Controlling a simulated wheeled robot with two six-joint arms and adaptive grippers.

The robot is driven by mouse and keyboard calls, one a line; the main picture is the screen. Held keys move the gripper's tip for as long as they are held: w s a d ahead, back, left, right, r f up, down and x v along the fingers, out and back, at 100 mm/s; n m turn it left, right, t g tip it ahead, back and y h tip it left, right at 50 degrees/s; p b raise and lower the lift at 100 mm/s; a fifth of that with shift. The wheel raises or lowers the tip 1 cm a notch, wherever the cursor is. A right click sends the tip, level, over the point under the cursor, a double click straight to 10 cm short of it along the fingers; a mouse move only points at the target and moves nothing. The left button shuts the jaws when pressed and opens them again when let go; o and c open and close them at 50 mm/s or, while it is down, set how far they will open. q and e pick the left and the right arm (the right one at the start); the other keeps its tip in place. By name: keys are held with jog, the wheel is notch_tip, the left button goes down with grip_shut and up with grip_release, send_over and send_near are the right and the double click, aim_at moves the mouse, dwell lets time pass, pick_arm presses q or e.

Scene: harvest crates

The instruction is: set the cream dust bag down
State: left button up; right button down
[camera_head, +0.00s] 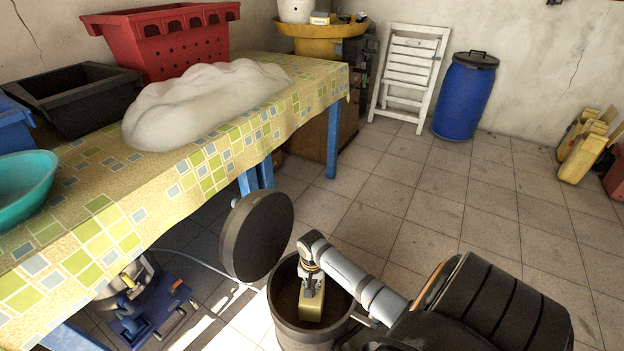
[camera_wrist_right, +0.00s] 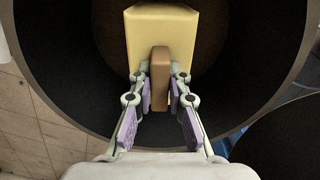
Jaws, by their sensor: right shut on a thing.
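The cream dust bag (camera_head: 311,305) is a pale yellow block hanging inside a dark round drum. In the right wrist view the bag (camera_wrist_right: 162,40) has a brown tab (camera_wrist_right: 160,75) at its near end. My right gripper (camera_head: 312,281) is shut on this tab, with its purple-padded fingers on both sides, as the right wrist view (camera_wrist_right: 160,92) shows. The drum (camera_head: 290,334) is open at the top, and its wall (camera_wrist_right: 50,105) surrounds the bag. I cannot tell whether the bag touches the drum's bottom. My left gripper is out of view.
A dark round lid (camera_head: 257,236) stands tilted beside the drum. A table with a patterned cloth (camera_head: 110,215) at left holds a white lumpy sack (camera_head: 200,105), a red crate (camera_head: 165,45) and a teal bowl (camera_head: 22,190). A blue barrel (camera_head: 463,98) stands behind; the tiled floor at right is mostly clear.

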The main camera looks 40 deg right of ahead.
notch_tip(320, 180, down, 2)
jog(key=shift+f+b, duration=0.1)
jog(key=shift+b, duration=0.3)
jog(key=shift+f, duration=0.25)
jog(key=shift+r, duration=0.1)
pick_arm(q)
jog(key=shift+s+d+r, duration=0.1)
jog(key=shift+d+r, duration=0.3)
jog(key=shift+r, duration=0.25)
pick_arm(e)
jog(key=c, duration=1.3)
grip_release()
